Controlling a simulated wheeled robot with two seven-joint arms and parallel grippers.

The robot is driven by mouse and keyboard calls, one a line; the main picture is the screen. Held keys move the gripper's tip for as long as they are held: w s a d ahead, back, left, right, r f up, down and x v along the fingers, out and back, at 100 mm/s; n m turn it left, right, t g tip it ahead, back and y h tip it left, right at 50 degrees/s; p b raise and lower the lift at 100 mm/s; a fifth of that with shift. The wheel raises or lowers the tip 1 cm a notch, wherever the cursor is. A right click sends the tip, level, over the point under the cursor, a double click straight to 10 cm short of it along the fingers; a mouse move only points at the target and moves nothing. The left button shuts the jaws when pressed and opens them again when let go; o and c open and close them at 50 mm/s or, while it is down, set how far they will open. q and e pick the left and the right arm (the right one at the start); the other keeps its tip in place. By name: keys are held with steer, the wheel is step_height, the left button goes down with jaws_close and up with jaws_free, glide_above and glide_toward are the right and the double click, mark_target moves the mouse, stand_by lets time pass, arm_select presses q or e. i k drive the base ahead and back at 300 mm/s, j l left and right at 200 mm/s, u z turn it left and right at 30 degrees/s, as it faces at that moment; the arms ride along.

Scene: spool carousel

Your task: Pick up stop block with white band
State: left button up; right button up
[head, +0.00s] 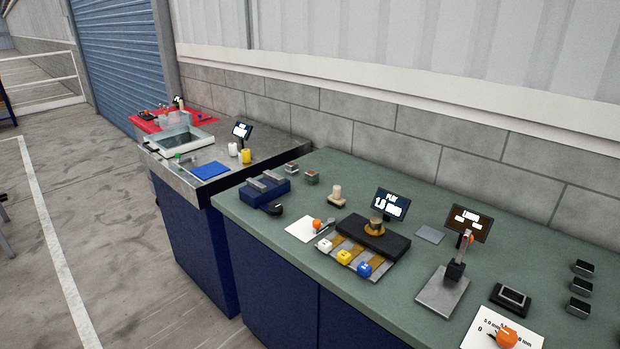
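I cannot clearly make out a stop block with a white band. Three small dark blocks with grey tops stand in a column at the right end of the green bench: the far block (583,267), the middle block (580,286) and the near block (578,308). Their bands are too small to tell. Two small grey-green blocks, one (292,168) behind the other (312,178), stand at the bench's left back. Neither of my grippers is in view.
The green bench (440,215) holds a dark carousel unit (364,236) with a screen (392,205), white, yellow and blue knobs in front, and a metal stand (442,292) with another screen (468,222). An orange knob (507,337) sits at the front right. A grey sink bench (265,150) adjoins left.

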mark_target(292, 167)
steer(key=z, duration=0.35)
steer(key=i+j+z, duration=0.15)
steer(key=j+z, duration=0.2)
steer(key=i+j+z, duration=0.15)
steer(key=j+z, duration=0.2)
steer(key=i+j+z, duration=0.1)
steer(key=j+z, duration=0.6)
